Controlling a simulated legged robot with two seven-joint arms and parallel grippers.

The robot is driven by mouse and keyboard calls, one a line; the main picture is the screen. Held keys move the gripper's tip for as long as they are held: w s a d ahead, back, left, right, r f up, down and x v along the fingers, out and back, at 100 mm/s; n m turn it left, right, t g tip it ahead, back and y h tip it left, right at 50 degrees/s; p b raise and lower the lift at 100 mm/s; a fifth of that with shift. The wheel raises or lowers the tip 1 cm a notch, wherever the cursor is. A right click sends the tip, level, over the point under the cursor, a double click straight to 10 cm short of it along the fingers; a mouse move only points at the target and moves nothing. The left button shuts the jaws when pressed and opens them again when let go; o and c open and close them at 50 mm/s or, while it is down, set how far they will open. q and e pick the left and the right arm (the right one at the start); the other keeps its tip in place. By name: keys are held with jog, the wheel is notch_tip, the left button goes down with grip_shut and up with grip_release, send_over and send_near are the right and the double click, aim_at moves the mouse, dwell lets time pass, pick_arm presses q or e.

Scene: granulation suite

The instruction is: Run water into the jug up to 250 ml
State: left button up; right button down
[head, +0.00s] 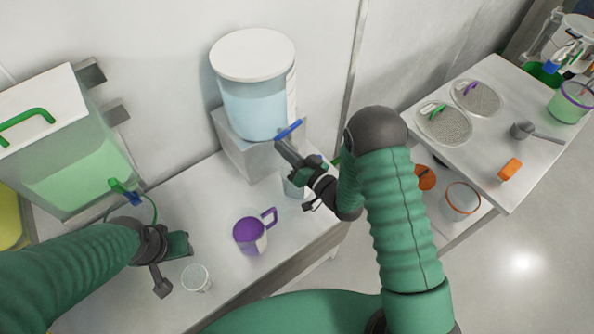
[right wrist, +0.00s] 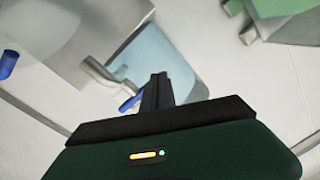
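The water tank (head: 255,95), clear with a white lid and pale blue water, stands on a grey block. Its blue tap lever (head: 289,128) sticks out at lower right; a blue lever (right wrist: 130,102) also shows beside the finger in the right wrist view. My right gripper (head: 284,148) is at the tap, its fingers together, with the tips at or very near the lever. A clear vessel (head: 296,186), apparently a jug, stands below, partly hidden by that gripper; its water level is unreadable. A purple jug (head: 247,236) stands nearer. My left gripper (head: 172,262) looks open and empty.
A tank of green liquid (head: 80,180) with a tap stands at left, close to my left arm. A small white cup (head: 196,278) is near the front edge. The right-hand table (head: 495,185) holds round dishes, a scoop (head: 523,130) and an orange block (head: 510,169).

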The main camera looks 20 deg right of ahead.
jog(key=shift+v, duration=2.55)
